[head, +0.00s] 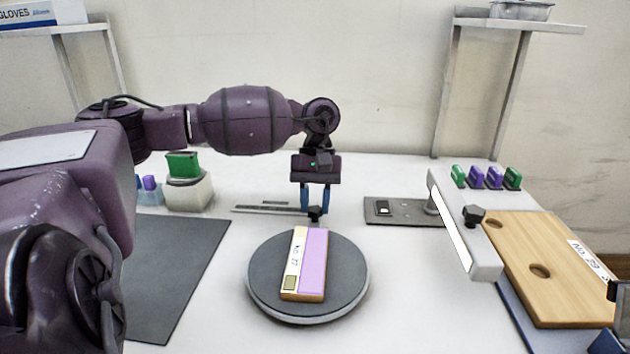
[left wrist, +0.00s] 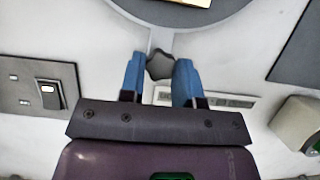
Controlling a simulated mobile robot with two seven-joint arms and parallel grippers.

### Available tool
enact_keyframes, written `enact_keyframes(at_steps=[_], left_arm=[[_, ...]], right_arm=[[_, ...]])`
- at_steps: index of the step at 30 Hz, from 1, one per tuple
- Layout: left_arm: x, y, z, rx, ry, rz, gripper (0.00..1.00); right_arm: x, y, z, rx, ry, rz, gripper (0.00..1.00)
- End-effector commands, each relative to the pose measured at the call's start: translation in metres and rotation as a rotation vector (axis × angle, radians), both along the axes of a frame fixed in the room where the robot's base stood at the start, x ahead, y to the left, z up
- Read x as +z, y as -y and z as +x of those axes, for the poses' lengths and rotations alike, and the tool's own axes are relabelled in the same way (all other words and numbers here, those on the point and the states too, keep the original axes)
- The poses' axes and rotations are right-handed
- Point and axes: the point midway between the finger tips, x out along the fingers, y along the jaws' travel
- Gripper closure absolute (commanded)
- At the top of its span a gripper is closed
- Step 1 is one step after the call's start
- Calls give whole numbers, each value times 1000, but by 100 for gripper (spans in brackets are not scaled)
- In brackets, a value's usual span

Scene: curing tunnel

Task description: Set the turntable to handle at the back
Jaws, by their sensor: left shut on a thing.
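The turntable (head: 350,289) is a round dark grey disc with a light rim, on the white table in the head view. Its handle, a short arm with a dark knob (head: 315,214), points to the back, away from me. My left gripper (head: 314,208) reaches down behind the disc, its blue fingers shut on the knob. The left wrist view shows the knob (left wrist: 160,66) between the fingertips and part of the disc (left wrist: 190,16) at the top. A cream and lilac block (head: 312,262) with a label lies on the disc. Part of my right gripper shows at the lower right edge; its jaws are unclear.
A dark mat (head: 180,275) lies left of the turntable. A white holder with a green piece (head: 187,190) stands behind it. A grey switch plate (head: 395,212) lies at back right. A wooden board (head: 545,285) and a white bar fixture (head: 460,235) fill the right.

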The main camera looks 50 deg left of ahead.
Motion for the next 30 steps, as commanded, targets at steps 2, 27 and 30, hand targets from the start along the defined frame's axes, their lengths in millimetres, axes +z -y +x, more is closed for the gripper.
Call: enact_keyframes(at_steps=[2, 27, 30], left_arm=[[-1, 0, 0, 0, 0, 0, 100], [14, -4, 5, 2, 3, 1, 44], [30, -9, 9, 2, 5, 1, 44]], right_arm=[[-1, 0, -1, 0, -2, -1, 57], [-4, 2, -8, -4, -19, -2, 57], [-4, 2, -7, -5, -17, -1, 57]])
